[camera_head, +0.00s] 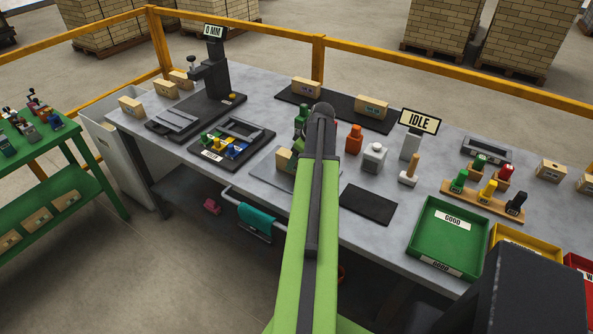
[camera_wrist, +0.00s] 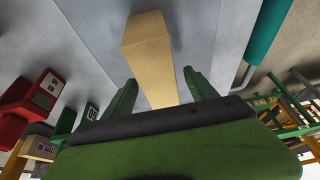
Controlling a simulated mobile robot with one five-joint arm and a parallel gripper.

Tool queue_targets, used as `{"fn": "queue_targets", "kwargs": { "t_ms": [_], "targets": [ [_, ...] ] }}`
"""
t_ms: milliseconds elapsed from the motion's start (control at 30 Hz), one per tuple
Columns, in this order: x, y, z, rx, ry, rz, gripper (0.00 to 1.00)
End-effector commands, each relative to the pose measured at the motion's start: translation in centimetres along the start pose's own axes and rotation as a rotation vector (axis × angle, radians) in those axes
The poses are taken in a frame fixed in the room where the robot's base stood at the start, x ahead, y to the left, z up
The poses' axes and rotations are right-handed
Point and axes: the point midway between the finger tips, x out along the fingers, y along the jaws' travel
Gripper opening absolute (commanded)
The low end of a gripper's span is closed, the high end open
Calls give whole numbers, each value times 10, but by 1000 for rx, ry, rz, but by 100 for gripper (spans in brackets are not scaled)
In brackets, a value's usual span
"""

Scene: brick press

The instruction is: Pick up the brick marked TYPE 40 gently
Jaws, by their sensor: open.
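In the wrist view my gripper (camera_wrist: 160,77) is open, its two dark green fingers apart. A plain tan brick (camera_wrist: 150,45) lies in line with the gap, its near end reaching between the fingers; I cannot tell whether they touch it. No mark shows on its visible faces. In the head view a tan brick (camera_head: 284,161) sits on a grey plate, partly hidden by my arm. Two labelled bricks lie on the dark mat at the back, left (camera_head: 306,87) and right (camera_head: 372,106). Their lettering is too small to read, so I cannot tell which is TYPE 40.
More bricks stand at the table's left (camera_head: 131,107) and right (camera_head: 549,171). An orange block (camera_head: 354,139) and a grey weight (camera_head: 374,157) stand right of my arm. A dark pad (camera_head: 369,204) is bare.

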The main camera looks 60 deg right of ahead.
Motion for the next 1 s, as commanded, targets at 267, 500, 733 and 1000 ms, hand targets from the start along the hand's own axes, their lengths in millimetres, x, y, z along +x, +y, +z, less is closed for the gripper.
{"fn": "queue_targets", "kwargs": {
  "t_ms": [267,500,733,1000],
  "targets": [
    [12,0,0,-1,0,0,66],
    [12,0,0,-1,0,0,38],
    [12,0,0,-1,0,-1,7],
    [11,0,-1,-1,0,0,5]
  ]
}}
